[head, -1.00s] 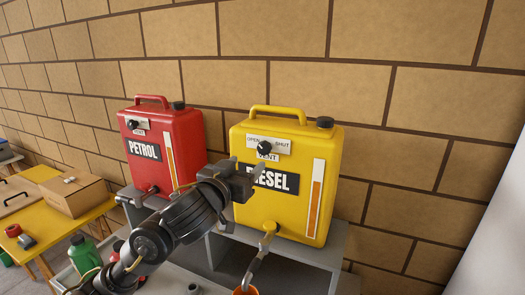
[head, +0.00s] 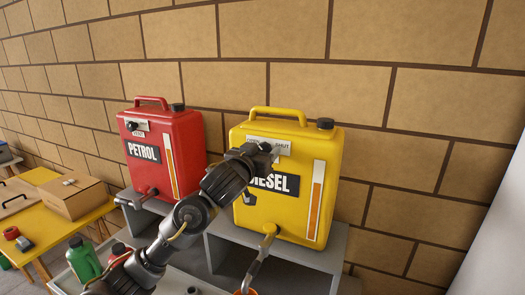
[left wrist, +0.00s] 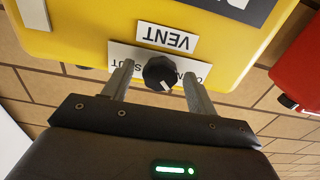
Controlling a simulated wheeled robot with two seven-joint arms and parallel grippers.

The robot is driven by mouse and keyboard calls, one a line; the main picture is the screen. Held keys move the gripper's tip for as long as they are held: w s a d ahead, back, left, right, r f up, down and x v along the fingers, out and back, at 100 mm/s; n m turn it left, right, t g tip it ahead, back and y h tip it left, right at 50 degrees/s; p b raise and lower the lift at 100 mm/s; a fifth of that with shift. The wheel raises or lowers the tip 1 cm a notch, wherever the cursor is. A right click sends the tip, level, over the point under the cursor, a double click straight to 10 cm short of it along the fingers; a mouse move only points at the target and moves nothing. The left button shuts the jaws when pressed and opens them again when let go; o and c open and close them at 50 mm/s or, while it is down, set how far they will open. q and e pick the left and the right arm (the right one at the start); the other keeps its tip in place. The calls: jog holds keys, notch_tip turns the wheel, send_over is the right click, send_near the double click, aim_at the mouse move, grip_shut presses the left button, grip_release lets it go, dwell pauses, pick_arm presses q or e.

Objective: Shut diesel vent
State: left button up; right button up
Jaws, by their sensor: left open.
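The yellow diesel can (head: 297,225) stands on a grey stand by the brick wall. My left gripper (head: 262,150) is in front of its vent plate and hides the knob in the head view. In the left wrist view, which is upside down to the can, the black vent knob (left wrist: 160,72) lies between the two spread fingers of the left gripper (left wrist: 156,80). A white mark on the knob points down and slightly right, towards the OPEN side. The plate's lettering is partly covered. I cannot tell if a finger touches the knob. My right gripper is out of view.
A red petrol can (head: 182,150) with its own vent knob stands left of the diesel can. The diesel tap (head: 268,238) sticks out below my arm. A yellow table with a cardboard box (head: 72,193) is at the left.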

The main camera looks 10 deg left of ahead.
pick_arm(q)
jog(key=c, duration=1)
jog(key=shift+m, duration=0.3)
jog(key=shift+d+f+m+b, duration=0.1)
jog(key=shift+m+b, duration=1.65)
jog(key=shift+m, duration=2.55)
jog(key=shift+d+f+m+b, duration=0.1)
jog(key=shift+m+b, duration=1.65)
jog(key=shift+m, duration=2.55)
